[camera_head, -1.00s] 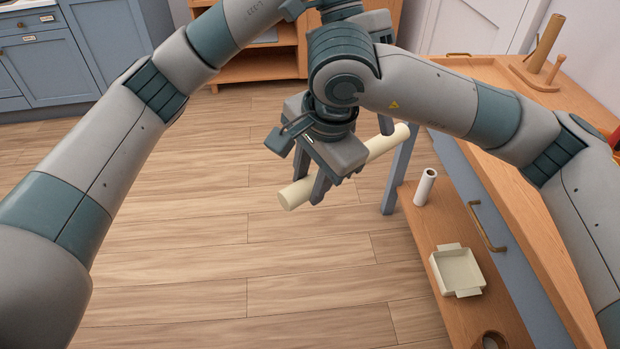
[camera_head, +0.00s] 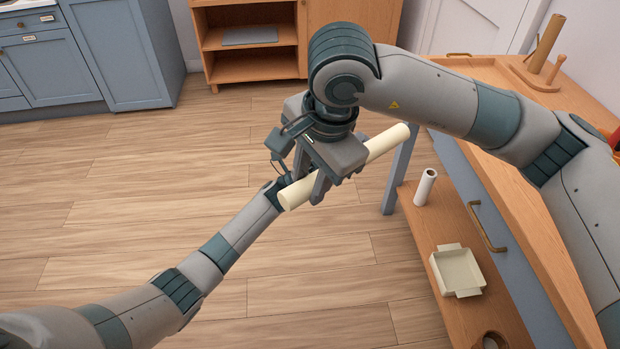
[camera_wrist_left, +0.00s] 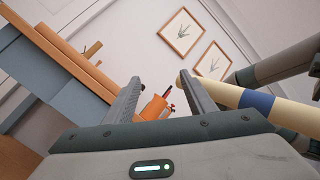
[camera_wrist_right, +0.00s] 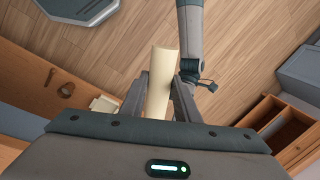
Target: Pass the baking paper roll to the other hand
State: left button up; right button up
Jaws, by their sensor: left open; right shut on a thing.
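The baking paper roll (camera_head: 385,144) is a long cream tube, held slantwise above the floor in the head view. My right gripper (camera_head: 308,188) is shut around it near its lower left end. The right wrist view shows the roll (camera_wrist_right: 160,85) between its fingers. My left arm reaches in from the lower left; in the head view its gripper is largely hidden beneath the right gripper and roll. In the left wrist view my left gripper (camera_wrist_left: 160,80) is open and empty. The roll (camera_wrist_left: 228,96), with a blue band, lies beside and partly behind its right finger; contact is unclear.
At the right, a low wooden shelf holds a small white roll (camera_head: 425,187) and a cream tray (camera_head: 446,262). A wooden upright holder (camera_head: 545,50) stands on the counter above. Blue cabinets (camera_head: 115,55) and a wooden shelf unit (camera_head: 300,40) stand behind. The middle floor is clear.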

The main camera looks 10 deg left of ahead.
pick_arm(q)
jog(key=s+a+f+n+t+y, duration=0.25)
jog(key=f+n+y, duration=0.25)
jog(key=f+n, duration=0.5)
jog(key=s+a+f+n+t+y, duration=0.1)
jog(key=s+a+f+n+y, duration=0.4)
jog(key=f, duration=0.9)
jog(key=s+a+f+n+t+y, duration=0.1)
jog(key=a+f+n+y, duration=0.1)
jog(key=f+n+y, duration=0.65)
jog(key=s+a+f+n+g+y, duration=0.1)
jog(key=s+f+n+g, duration=0.3)
jog(key=s+f, duration=0.9)
jog(key=s+a+f+n+g+y, duration=0.1)
jog(key=s+a+f+n+g, duration=0.3)
jog(key=s+f+n, duration=0.4)
jog(key=s+f, duration=0.6)
jog(key=s, duration=0.3)
jog(key=shift+s+a, duration=0.15)
jog(key=shift+s, duration=0.25)
jog(key=shift+y, duration=0.25)
pick_arm(e)
jog(key=shift+d, duration=0.1)
